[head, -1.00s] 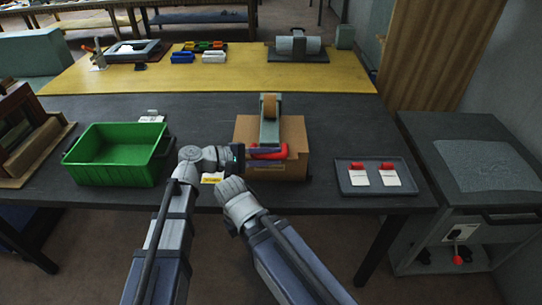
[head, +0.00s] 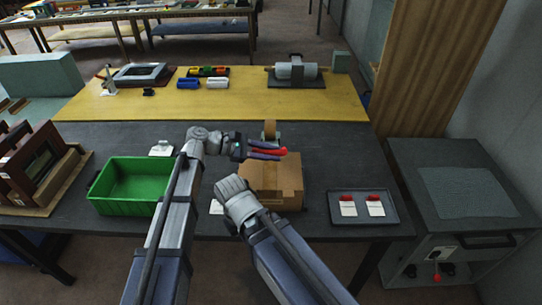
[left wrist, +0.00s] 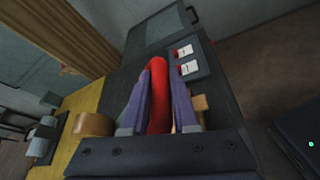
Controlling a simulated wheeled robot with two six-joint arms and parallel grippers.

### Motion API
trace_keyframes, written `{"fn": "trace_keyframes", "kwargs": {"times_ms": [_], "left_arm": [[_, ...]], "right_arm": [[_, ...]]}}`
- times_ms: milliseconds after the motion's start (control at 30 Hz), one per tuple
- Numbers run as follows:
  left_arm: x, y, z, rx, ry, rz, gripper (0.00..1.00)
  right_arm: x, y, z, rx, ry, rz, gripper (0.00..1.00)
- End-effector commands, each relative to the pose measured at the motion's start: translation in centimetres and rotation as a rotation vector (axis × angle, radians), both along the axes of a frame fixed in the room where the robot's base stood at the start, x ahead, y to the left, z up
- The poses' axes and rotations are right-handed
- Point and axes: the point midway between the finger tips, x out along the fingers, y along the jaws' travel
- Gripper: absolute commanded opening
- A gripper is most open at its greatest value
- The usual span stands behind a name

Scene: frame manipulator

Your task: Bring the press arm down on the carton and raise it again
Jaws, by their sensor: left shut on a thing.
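The brown carton (head: 288,187) stands on the dark table with a lighter strip along its top. My left gripper (head: 279,151) is shut on the red handle (head: 270,151) of the press arm, around the carton's far edge in the head view. A tan roll (head: 269,130) shows just behind it. In the left wrist view the red handle (left wrist: 158,95) lies between my two fingers, with the tan roll (left wrist: 95,124) to their left. The rest of the press arm is mostly hidden by my gripper. My right arm ends beside the carton's left side; its fingers do not show.
A green bin (head: 128,200) stands left of my left arm. A grey tray (head: 363,220) with two red-topped white cards lies right of the carton. A grey cabinet (head: 455,215) stands farther right. Table between carton and tray is clear.

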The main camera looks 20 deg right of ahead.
Motion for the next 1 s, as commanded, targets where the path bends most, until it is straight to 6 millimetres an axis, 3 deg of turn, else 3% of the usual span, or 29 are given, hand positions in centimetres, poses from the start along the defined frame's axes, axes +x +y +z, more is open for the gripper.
{"fn": "trace_keyframes", "kwargs": {"times_ms": [33,400,700,1000], "left_arm": [[1.2,-0.3,2.1,0.009,0.033,0.001,0.0],[6.8,-1.9,8.5,0.078,0.267,0.001,0.0],[11.6,-3.3,11.4,0.076,0.264,0.001,0.0],[14.2,-4.1,12.5,0.076,0.263,0.001,0.0]], "right_arm": [[0.0,0.0,2.3,0.0,0.0,0.0,0.0],[0.0,0.0,9.2,0.001,0.0,-0.001,0.0],[0.0,0.0,12.1,0.002,0.0,-0.009,0.0],[0.0,0.0,13.1,0.003,0.0,-0.012,0.0]]}}
